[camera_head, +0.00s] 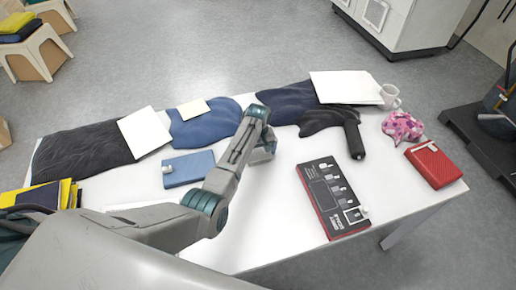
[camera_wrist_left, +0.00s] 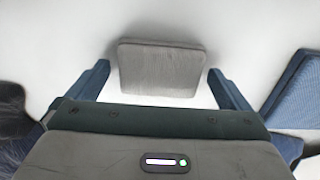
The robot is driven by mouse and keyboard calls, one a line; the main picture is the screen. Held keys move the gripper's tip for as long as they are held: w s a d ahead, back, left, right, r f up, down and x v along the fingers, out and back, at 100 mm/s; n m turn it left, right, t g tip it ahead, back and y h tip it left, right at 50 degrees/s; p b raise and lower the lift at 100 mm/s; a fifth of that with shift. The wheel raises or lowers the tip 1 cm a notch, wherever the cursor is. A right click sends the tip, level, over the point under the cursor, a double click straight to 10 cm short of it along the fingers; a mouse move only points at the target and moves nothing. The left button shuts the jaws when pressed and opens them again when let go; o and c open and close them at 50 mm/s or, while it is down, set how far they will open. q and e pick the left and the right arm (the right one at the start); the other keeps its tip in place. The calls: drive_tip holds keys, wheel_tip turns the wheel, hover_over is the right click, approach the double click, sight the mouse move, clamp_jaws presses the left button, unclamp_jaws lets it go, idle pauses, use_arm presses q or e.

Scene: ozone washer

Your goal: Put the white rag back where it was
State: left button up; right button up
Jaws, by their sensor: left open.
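A pale grey, rounded rectangular pad (camera_wrist_left: 160,68) lies on the white table in the left wrist view; it may be the white rag, but I cannot tell for sure. My left gripper (camera_wrist_left: 160,84) is open, with one finger on each side of the pad and gaps at both sides. My right gripper is not in view.
On the table (camera_head: 262,235), a blue box (camera_head: 188,169) is left of the gripper. A black-red panel (camera_head: 335,195), red box (camera_head: 434,166), pink cloth (camera_head: 402,126) and mug (camera_head: 390,97) are right. Blue cloth (camera_head: 205,127) and dark cloth (camera_head: 285,101) lie behind, with white sheets (camera_head: 144,132).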

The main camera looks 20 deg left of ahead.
sight(258, 154)
use_arm(q)
wheel_tip(258, 154, up, 12)
drive_tip(key=b, duration=0.2)
drive_tip(key=shift+r, duration=0.1)
idle(0.4)
